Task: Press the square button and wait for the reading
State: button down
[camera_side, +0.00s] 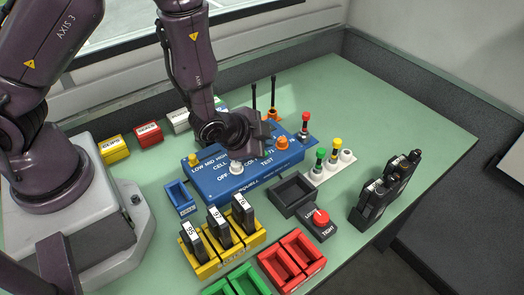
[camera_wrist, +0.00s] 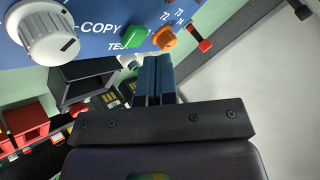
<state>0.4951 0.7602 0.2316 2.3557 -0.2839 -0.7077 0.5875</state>
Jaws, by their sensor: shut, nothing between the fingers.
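The blue control box (camera_side: 215,188) lies in the middle of the table in the side view and fills the top of the wrist view (camera_wrist: 95,35). In the side view my gripper (camera_side: 262,143) is over the box's right half. I cannot tell whether the fingertips touch the box.
A white dial (camera_side: 236,167) is on the box. A black tray (camera_side: 291,194), red bins (camera_side: 292,262) and a yellow rack (camera_side: 223,246) stand in front. Black handheld devices (camera_side: 384,190) stand at the right. The table is clear at the back right.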

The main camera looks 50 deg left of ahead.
jog(key=shift+f, duration=0.2)
jog(key=shift+f, duration=0.25)
jog(key=shift+f, duration=0.3)
dwell(0.8)
jog(key=shift+r, duration=0.75)
jog(key=shift+r, duration=2.5)
